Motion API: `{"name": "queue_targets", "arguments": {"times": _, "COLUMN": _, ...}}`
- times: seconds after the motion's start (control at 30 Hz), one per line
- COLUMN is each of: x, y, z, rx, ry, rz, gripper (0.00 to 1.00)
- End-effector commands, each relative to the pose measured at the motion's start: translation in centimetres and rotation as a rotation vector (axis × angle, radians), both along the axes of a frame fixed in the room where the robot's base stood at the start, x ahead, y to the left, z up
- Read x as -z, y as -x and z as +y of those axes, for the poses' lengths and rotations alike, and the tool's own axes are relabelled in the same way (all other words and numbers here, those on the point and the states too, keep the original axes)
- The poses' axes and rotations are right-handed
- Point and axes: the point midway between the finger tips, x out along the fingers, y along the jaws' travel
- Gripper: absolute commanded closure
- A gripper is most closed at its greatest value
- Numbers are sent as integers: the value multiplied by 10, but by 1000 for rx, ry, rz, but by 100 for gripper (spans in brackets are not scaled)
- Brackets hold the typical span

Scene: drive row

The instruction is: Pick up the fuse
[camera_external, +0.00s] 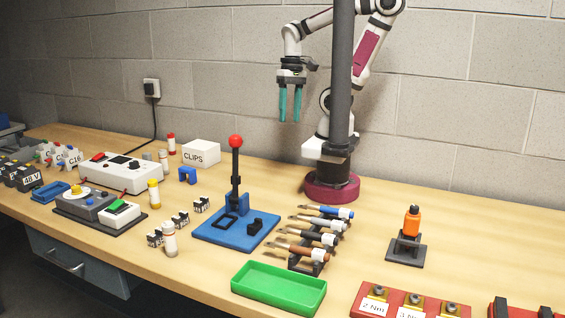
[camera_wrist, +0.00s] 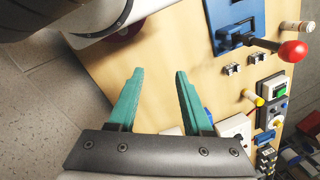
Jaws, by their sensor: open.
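No part is labelled as a fuse, and I cannot tell for sure which one it is. Several small capped cylinders stand on the bench in the external view: a white one (camera_external: 170,240) at the front, a yellow-capped one (camera_external: 154,193) and a red-capped one (camera_external: 171,143) farther back. A yellow-capped cylinder (camera_wrist: 253,97) and a pale cylinder (camera_wrist: 290,27) also show in the wrist view. My gripper (camera_external: 289,108) hangs high above the back of the bench, fingers down, open and empty. Its teal fingers (camera_wrist: 160,78) are apart in the wrist view.
A blue-based lever with a red knob (camera_external: 236,141) stands upright mid-bench. Beside it are a rack of pen-like tools (camera_external: 318,238), a green tray (camera_external: 278,288) and an orange-topped stand (camera_external: 411,221). The white CLIPS box (camera_external: 201,153) and a switch box (camera_external: 120,173) are left.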

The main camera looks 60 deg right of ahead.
Motion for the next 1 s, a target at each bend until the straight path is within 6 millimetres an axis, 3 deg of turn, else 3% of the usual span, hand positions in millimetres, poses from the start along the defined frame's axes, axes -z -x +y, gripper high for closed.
{"name": "queue_targets", "arguments": {"times": 0.03, "x": 0, "y": 0, "z": 0, "rx": 0, "ry": 0, "rz": 0, "gripper": 48}}
{"name": "queue_targets", "arguments": {"times": 0.17, "x": 0, "y": 0, "z": 0, "rx": 0, "ry": 0, "rz": 0, "gripper": 28}}
{"name": "queue_targets", "arguments": {"times": 0.43, "x": 0, "y": 0, "z": 3, "rx": 4, "ry": -13, "rz": 10, "gripper": 28}}
{"name": "queue_targets", "arguments": {"times": 0.47, "x": 1, "y": -1, "z": 8, "rx": 11, "ry": -36, "rz": 28, "gripper": 28}}
{"name": "queue_targets", "arguments": {"times": 0.57, "x": 4, "y": -13, "z": 47, "rx": 87, "ry": -224, "rz": 167, "gripper": 28}}
{"name": "queue_targets", "arguments": {"times": 0.67, "x": 6, "y": -52, "z": 105, "rx": 274, "ry": -529, "rz": 358, "gripper": 28}}
{"name": "queue_targets", "arguments": {"times": 0.7, "x": 9, "y": -75, "z": 124, "rx": 376, "ry": -651, "rz": 423, "gripper": 28}}
{"name": "queue_targets", "arguments": {"times": 0.77, "x": 20, "y": -115, "z": 143, "rx": 545, "ry": -809, "rz": 495, "gripper": 28}}
{"name": "queue_targets", "arguments": {"times": 0.8, "x": 31, "y": -142, "z": 150, "rx": 661, "ry": -899, "rz": 527, "gripper": 28}}
{"name": "queue_targets", "arguments": {"times": 0.9, "x": 68, "y": -198, "z": 151, "rx": 931, "ry": -1051, "rz": 561, "gripper": 28}}
{"name": "queue_targets", "arguments": {"times": 1.0, "x": 102, "y": -230, "z": 143, "rx": 1117, "ry": -1121, "rz": 555, "gripper": 28}}
